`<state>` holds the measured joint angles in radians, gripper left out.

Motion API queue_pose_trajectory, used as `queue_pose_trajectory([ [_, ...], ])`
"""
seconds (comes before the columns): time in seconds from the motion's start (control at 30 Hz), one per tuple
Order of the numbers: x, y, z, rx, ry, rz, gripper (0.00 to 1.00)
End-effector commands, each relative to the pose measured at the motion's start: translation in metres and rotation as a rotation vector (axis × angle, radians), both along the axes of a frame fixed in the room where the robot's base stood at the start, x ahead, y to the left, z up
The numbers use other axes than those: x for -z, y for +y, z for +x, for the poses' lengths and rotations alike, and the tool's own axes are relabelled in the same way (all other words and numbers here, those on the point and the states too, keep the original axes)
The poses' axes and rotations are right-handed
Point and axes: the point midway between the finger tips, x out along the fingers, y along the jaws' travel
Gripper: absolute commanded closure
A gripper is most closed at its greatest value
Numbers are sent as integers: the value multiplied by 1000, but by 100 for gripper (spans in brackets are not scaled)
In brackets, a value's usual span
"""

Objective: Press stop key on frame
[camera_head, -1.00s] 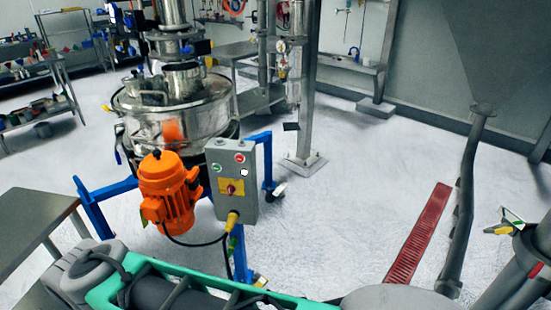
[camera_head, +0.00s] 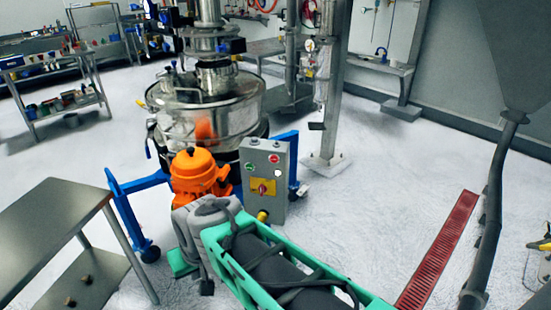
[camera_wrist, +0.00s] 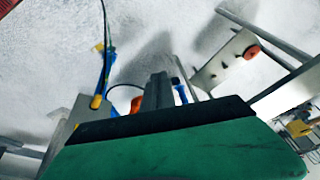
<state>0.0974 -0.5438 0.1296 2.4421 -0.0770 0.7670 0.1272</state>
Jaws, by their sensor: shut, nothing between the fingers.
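The grey control box (camera_head: 264,180) stands on the blue frame of the sifter, right of the orange motor. Its face has a red button (camera_head: 274,159) at upper right, a green button (camera_head: 248,167) at left, a white button (camera_head: 277,172) and a red switch on a yellow plate (camera_head: 263,187). I take the red button as the stop key. My gripper (camera_wrist: 158,90) is shut and empty. In the head view my wrist is in front of the motor's lower part, lower left of the box; the fingertips are not clear there. The wrist view does not clearly show the buttons.
The steel sifter (camera_head: 210,110) stands behind the box. A grey table (camera_head: 50,215) is at left, near my wrist. A steel post (camera_head: 330,100) rises behind and right of the box. A red floor grate (camera_head: 440,250) lies at right. The floor right of the box is clear.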

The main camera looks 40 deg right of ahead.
Motion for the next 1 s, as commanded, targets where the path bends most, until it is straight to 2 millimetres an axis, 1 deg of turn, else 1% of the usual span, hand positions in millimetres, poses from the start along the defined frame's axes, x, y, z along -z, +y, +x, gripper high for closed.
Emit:
queue_pose_trajectory([
  [0.03, -7, -17, 20, 117, -31, 53, 100],
  [0.07, -8, -28, 34, 201, -63, 98, 100],
  [0.1, -9, -46, 54, 324, -110, 170, 100],
  [0.17, -10, -78, 81, 526, -192, 299, 100],
  [0.2, -11, -101, 96, 663, -251, 393, 100],
  [0.23, -12, -121, 105, 765, -297, 465, 100],
  [0.27, -13, -140, 112, 865, -343, 539, 100],
  [0.3, -15, -167, 118, 994, -404, 637, 100],
  [0.37, -18, -204, 121, 1165, -493, 774, 100],
  [0.4, -21, -227, 120, 1261, -550, 857, 100],
  [0.5, -25, -270, 112, 1435, -662, 1014, 100],
  [0.6, -27, -294, 105, 1523, -730, 1104, 100],
  [0.67, -26, -300, 102, 1545, -747, 1129, 100],
  [1.0, -26, -302, 103, 1548, -753, 1132, 100],
])
